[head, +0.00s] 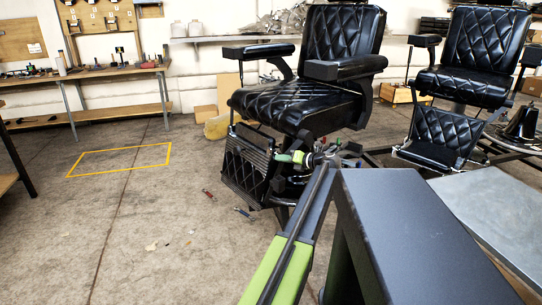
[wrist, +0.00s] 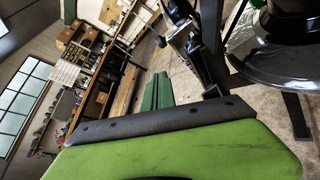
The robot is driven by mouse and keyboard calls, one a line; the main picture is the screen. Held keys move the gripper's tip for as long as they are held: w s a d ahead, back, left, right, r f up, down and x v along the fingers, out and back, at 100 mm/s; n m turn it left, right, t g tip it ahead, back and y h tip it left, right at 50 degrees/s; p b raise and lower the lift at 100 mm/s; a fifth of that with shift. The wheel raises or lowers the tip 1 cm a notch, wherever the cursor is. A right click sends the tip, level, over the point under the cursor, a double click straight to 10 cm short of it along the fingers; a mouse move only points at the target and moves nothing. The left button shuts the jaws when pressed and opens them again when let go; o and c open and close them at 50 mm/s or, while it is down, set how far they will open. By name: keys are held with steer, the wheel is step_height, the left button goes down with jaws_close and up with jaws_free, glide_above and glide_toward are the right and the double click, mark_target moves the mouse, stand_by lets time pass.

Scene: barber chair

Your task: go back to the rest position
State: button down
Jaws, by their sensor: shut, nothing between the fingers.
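My arm reaches away from the lower middle of the head view. My gripper (head: 279,157) is at its far end, pointing left, in front of the near barber chair's footrest and below its seat. In the wrist view my gripper (wrist: 158,76) shows as two green fingers side by side, shut with nothing between them. The near barber chair (head: 290,103) is black with quilted padding. The gripper overlaps the chair in the head view; I cannot tell whether they touch. Part of the chair's base is hidden behind my arm.
A second black barber chair (head: 466,85) stands at the right. A grey metal surface (head: 500,215) is at the lower right. A workbench (head: 110,72) lines the back left wall. Small tools (head: 243,214) lie on the floor. The floor (head: 110,220) at left is mostly clear, with a yellow outlined rectangle (head: 119,148).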

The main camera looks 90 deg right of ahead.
steer(key=shift+s+a, duration=0.3)
steer(key=shift+s, duration=0.2)
steer(key=shift+s+a, duration=0.3)
steer(key=shift+s, duration=0.2)
